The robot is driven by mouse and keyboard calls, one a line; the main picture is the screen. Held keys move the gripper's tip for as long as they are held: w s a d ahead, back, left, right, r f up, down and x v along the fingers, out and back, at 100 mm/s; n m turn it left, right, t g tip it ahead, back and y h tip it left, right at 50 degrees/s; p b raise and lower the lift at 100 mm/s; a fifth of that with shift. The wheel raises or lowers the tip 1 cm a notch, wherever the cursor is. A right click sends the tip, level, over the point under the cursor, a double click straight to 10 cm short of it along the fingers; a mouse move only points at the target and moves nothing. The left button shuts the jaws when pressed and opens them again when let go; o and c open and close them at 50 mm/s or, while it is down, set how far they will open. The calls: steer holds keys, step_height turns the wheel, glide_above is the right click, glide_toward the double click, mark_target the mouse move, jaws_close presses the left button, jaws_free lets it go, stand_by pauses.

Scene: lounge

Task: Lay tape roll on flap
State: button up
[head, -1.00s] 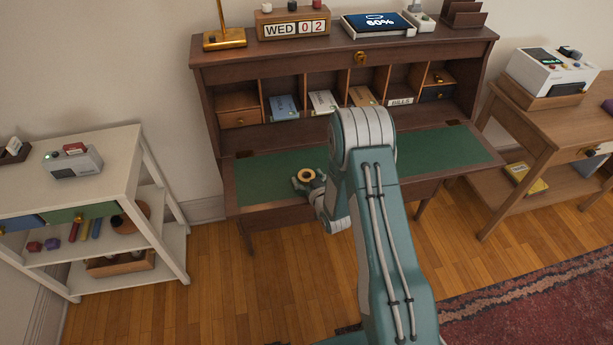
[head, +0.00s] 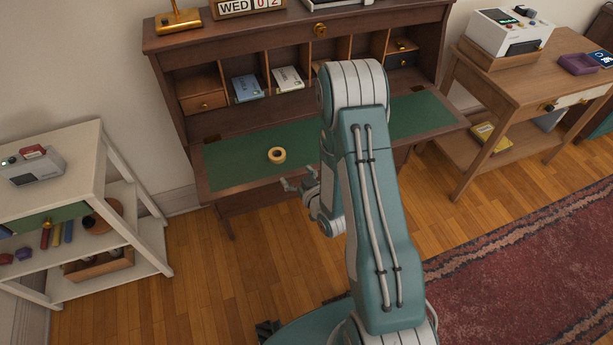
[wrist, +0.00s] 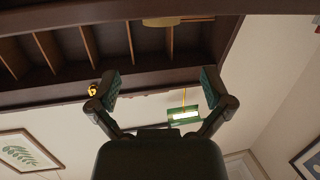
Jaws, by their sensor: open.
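The tape roll (head: 277,155) is a small tan ring. It lies flat on the green surface of the desk's lowered flap (head: 236,172), left of my arm in the head view. My gripper (head: 287,184) is open and empty, just in front of the flap's front edge and apart from the roll. In the wrist view my gripper (wrist: 156,92) shows its two fingers spread with nothing between them. The roll does not show in the wrist view. My arm hides the middle of the flap.
A white shelf unit (head: 75,165) is at the left, and a wooden side table (head: 500,85) at the right. A red rug (head: 530,260) lies at the lower right. Bare wooden floor (head: 220,290) is in front.

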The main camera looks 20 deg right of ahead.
step_height(320, 180, up, 20)
steer(key=s+f+g+h, duration=0.1)
steer(key=s+g+h, duration=0.15)
steer(key=g, duration=0.25)
steer(key=s+r+g, duration=0.1)
steer(key=s+r, duration=0.2)
steer(key=s, duration=0.4)
steer(key=s+a+r+m+g, duration=0.1)
steer(key=s+r, duration=0.3)
steer(key=s, duration=0.4)
steer(key=s+a+r+m+g, duration=0.1)
steer(key=s+r+g, duration=0.2)
steer(key=s, duration=0.5)
steer(key=shift+a+r, duration=0.2)
steer(key=shift+r, duration=0.5)
